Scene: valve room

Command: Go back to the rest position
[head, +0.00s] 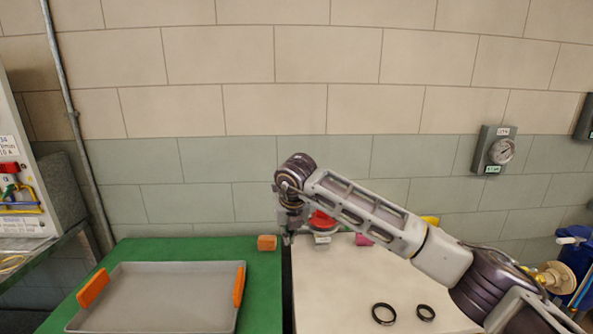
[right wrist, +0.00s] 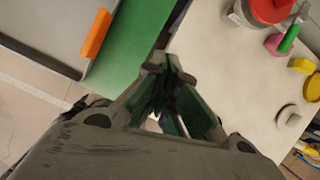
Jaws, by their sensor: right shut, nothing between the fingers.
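My right arm reaches in from the right in the head view, with its elbow low at the right and its wrist near the middle. My right gripper (head: 287,240) points down above the border between the green surface (head: 262,290) and the white surface (head: 335,290). In the right wrist view the fingers of my right gripper (right wrist: 165,63) are together, with nothing seen between them. My left gripper and left arm show in neither view.
A grey tray (head: 165,295) with orange handles lies on the green surface. An orange block (head: 267,243) sits just left of my right gripper. A red round thing (head: 322,220) is partly behind my arm. Two black rings (head: 384,314) (head: 426,312) lie on the white surface.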

